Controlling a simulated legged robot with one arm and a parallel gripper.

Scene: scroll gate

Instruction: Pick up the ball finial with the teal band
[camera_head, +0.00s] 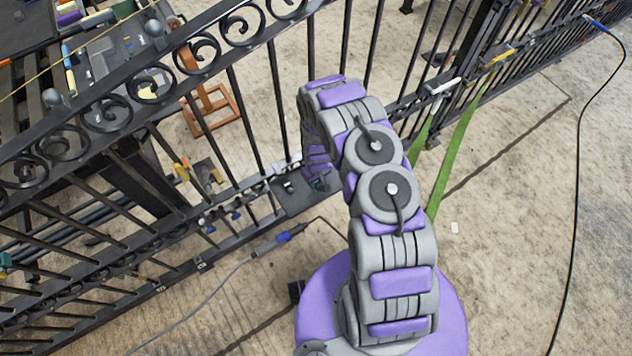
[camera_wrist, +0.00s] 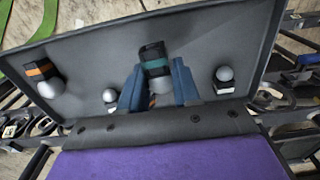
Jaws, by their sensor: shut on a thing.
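The ball finial with the teal band (camera_wrist: 153,58) shows in the wrist view. It has a dark block-shaped body with a teal stripe and a grey ball at the end nearer my wrist. My gripper (camera_wrist: 157,68) has its two blue fingers on either side of it and is shut on it. The finial is over or in a grey tray (camera_wrist: 85,75); I cannot tell whether it touches the tray floor. In the head view, my arm hides most of the gripper, and the finial cannot be made out.
A finial with an orange band (camera_wrist: 42,72) lies at the tray's left. Smaller finials with pale bands stand left (camera_wrist: 110,97) and right (camera_wrist: 224,76). A black scrollwork fence (camera_head: 130,100) crosses the head view beside my arm. Concrete floor is open at right.

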